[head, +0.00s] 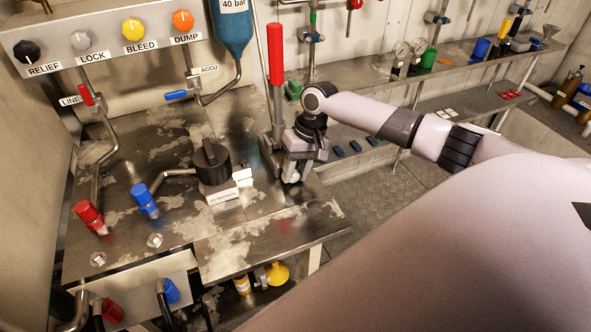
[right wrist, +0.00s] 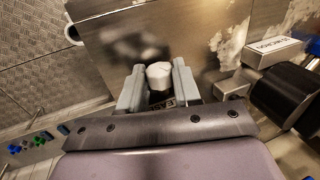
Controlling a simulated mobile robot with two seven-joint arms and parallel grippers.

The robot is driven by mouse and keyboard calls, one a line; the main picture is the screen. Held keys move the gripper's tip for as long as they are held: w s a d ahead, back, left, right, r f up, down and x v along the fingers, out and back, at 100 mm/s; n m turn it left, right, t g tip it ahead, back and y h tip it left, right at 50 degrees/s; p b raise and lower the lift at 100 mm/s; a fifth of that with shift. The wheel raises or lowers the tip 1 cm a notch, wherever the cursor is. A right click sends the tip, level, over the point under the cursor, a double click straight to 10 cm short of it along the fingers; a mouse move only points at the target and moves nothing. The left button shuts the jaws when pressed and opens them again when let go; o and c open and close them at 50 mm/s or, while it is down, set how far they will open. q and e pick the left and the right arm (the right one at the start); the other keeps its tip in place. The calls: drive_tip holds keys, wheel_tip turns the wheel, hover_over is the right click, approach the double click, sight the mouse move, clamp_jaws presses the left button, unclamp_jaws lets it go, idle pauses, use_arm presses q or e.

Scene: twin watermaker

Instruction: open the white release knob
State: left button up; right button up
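The white release knob (right wrist: 158,74) shows in the right wrist view, between the two fingers of my right gripper (right wrist: 159,82). The fingers lie along both its sides with no clear gap. A partly covered label (right wrist: 163,103) ending in "EASE" is just below it. In the head view my right gripper (head: 293,172) points down at the bench's right end, beside the red-handled lever, and hides the knob. My left gripper is not in view.
A red-handled lever (head: 276,60) stands close to the left of my right gripper. A black knob (head: 211,160) is farther left on the metal bench (head: 270,225), with red (head: 88,213) and blue (head: 142,196) fittings beyond it. A shelf (head: 465,62) runs along the back wall.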

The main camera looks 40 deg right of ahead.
drive_tip(key=shift+a+r+h+p, duration=0.2)
drive_tip(key=shift+r+h+p, duration=0.3)
drive_tip(key=shift+p, duration=1.2)
drive_tip(key=shift+a+f+g+h, duration=0.1)
drive_tip(key=shift+f+g+h, duration=0.25)
drive_tip(key=shift+h, duration=0.15)
drive_tip(key=shift+w+f+h, duration=0.1)
drive_tip(key=shift+f+h, duration=0.05)
drive_tip(key=shift+h, duration=0.25)
drive_tip(key=shift+a+g+h, duration=0.15)
drive_tip(key=shift+g+h, duration=0.2)
drive_tip(key=shift+h, duration=1.05)
drive_tip(key=o, duration=0.8)
